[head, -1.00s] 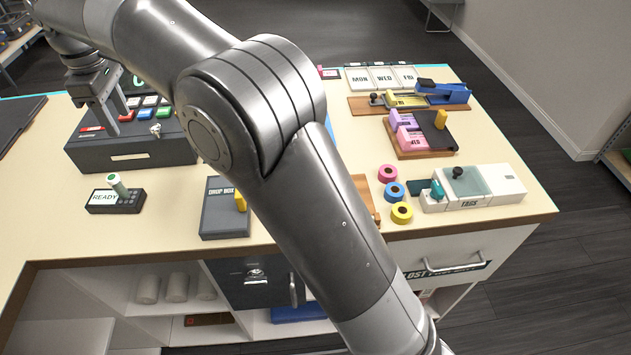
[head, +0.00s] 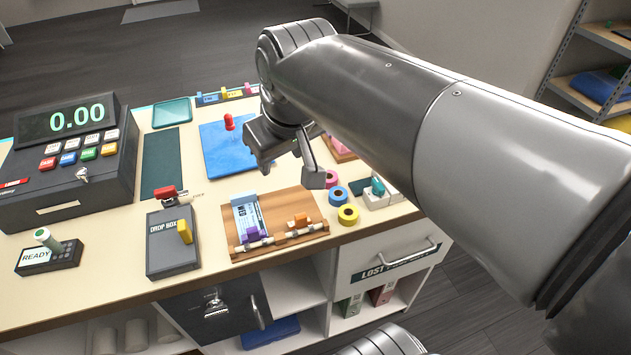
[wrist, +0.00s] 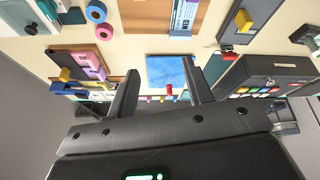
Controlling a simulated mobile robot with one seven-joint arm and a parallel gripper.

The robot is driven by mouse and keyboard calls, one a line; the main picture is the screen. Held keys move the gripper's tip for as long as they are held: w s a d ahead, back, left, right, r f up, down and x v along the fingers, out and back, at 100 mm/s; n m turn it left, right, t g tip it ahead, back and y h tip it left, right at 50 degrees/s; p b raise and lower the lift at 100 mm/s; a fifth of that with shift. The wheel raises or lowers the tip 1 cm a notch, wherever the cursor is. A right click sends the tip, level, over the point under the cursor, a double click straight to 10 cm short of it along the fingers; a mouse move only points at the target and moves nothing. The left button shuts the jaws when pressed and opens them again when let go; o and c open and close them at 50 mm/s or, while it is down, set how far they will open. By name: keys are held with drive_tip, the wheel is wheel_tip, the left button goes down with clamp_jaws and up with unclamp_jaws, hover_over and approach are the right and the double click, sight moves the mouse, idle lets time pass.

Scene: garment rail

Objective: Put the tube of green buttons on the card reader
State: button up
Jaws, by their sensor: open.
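The tube of green buttons (head: 47,239) is a short pale tube with a green end. It is on the card reader (head: 66,256), a dark keypad box with a READY label at the left front of the counter. The tube looks slightly tilted in the head view, and its lower end rests on the reader's top. My gripper (head: 290,172) is open and empty, well to the right of the reader, above the middle of the counter. In the wrist view my gripper (wrist: 160,70) has its fingers apart with nothing held. I do not make out the tube or reader there.
A cash register (head: 70,160) stands behind the reader. A grey drop box (head: 170,257) with a yellow knob is to its right. Beyond are a wooden board (head: 285,205), a blue mat (head: 220,160) with a red pin, and several tape rolls (head: 348,214).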

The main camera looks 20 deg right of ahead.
drive_tip(key=s+d+f+m+t, duration=0.1)
drive_tip(key=s+d+f+m, duration=0.2)
drive_tip(key=s+d+f, duration=0.2)
drive_tip(key=shift+s+f+h, duration=0.3)
drive_tip(key=shift+s+f, duration=0.1)
drive_tip(key=shift+s, duration=0.6)
idle(0.3)
